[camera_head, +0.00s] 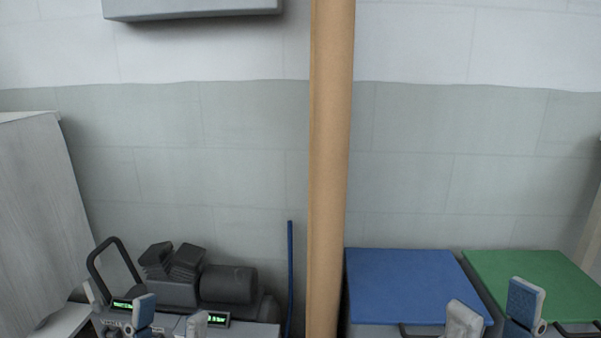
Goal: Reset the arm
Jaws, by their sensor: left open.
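My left gripper (170,316) is at the bottom left edge of the view, in front of a grey press machine (252,330). Its two fingertips stand apart with nothing between them. My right gripper (493,311) is at the bottom right, in front of a blue-lidded bin (405,283) and a green-lidded bin (530,282). Its fingertips also stand apart and hold nothing visible. Only the finger ends of both grippers show; the arms are below the frame.
The machine has black rollers (228,284), a black looped handle (108,252) and green displays. A tan vertical post (330,170) stands between machine and bins. A pale cabinet (40,210) is at left. A grey box (190,8) hangs on the wall above.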

